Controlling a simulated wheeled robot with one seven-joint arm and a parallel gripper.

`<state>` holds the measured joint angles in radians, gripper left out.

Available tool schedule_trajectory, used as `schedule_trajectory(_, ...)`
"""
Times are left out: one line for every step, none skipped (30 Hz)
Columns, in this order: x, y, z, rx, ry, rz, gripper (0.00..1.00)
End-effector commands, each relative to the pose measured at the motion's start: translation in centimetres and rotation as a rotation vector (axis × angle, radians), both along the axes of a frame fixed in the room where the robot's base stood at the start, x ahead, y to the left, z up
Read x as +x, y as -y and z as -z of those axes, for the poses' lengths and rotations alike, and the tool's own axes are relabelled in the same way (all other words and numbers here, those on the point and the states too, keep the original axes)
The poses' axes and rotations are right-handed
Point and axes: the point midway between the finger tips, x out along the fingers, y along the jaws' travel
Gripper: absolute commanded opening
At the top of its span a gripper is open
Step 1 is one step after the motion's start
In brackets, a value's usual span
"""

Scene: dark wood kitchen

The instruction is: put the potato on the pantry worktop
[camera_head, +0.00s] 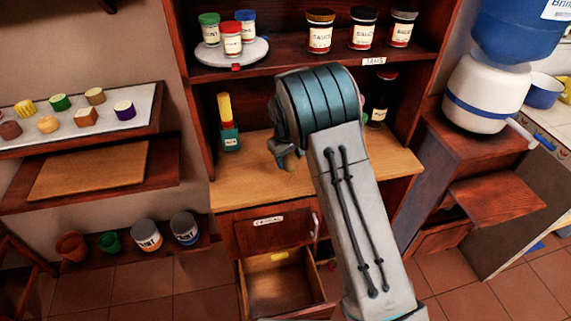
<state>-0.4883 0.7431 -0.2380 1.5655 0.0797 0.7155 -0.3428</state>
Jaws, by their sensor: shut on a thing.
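The pantry worktop (235,187) is the light wood surface in the middle of the dark wood shelf unit. My arm reaches up in front of it and covers much of its middle and right. My gripper (286,158) shows only in part at the left of the arm's wrist, above the worktop. It is shut on a small brown lump, which looks like the potato (291,162). Most of the potato and the fingers are hidden, and I cannot tell how high it is above the worktop.
An open drawer (283,285) juts out below. Jars (320,31) line the shelf above. A tray (140,118) of several small items is at left. The worktop's front left is clear.

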Motion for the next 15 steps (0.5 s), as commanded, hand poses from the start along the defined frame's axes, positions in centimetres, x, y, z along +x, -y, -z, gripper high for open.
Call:
schedule_trajectory(0.2, -0.6, 0.3, -0.002, 0.000, -0.001, 0.26)
schedule_trajectory(0.2, -0.9, 0.4, -0.001, 0.001, -0.001, 0.26)
schedule_trajectory(0.3, -1.2, 0.6, -0.001, 0.001, -0.001, 0.26)
schedule_trajectory(0.3, -1.3, 0.7, -0.001, 0.001, -0.001, 0.26)
schedule_trajectory(0.3, -1.4, 0.9, -0.001, 0.001, -0.001, 0.26)
schedule_trajectory(0.3, -1.5, 1.0, -0.001, 0.000, 0.000, 0.26)
schedule_trajectory(0.3, -1.6, 1.2, -0.001, 0.000, 0.000, 0.26)
schedule_trajectory(0.3, -1.5, 1.4, -0.002, -0.001, 0.000, 0.26)
schedule_trajectory(0.3, -1.5, 1.8, -0.001, -0.002, 0.000, 0.26)
schedule_trajectory(0.3, -1.5, 2.1, -0.001, -0.002, 0.001, 0.26)
schedule_trajectory(0.3, -1.5, 2.6, -0.002, -0.002, 0.001, 0.26)
schedule_trajectory(0.3, -1.5, 3.2, -0.002, -0.003, 0.002, 0.26)
schedule_trajectory(0.3, -1.5, 3.6, -0.002, -0.002, 0.001, 0.26)
schedule_trajectory(0.3, -1.5, 4.0, -0.002, -0.002, 0.001, 0.26)
schedule_trajectory(0.3, -1.5, 4.5, -0.002, -0.002, 0.001, 0.26)
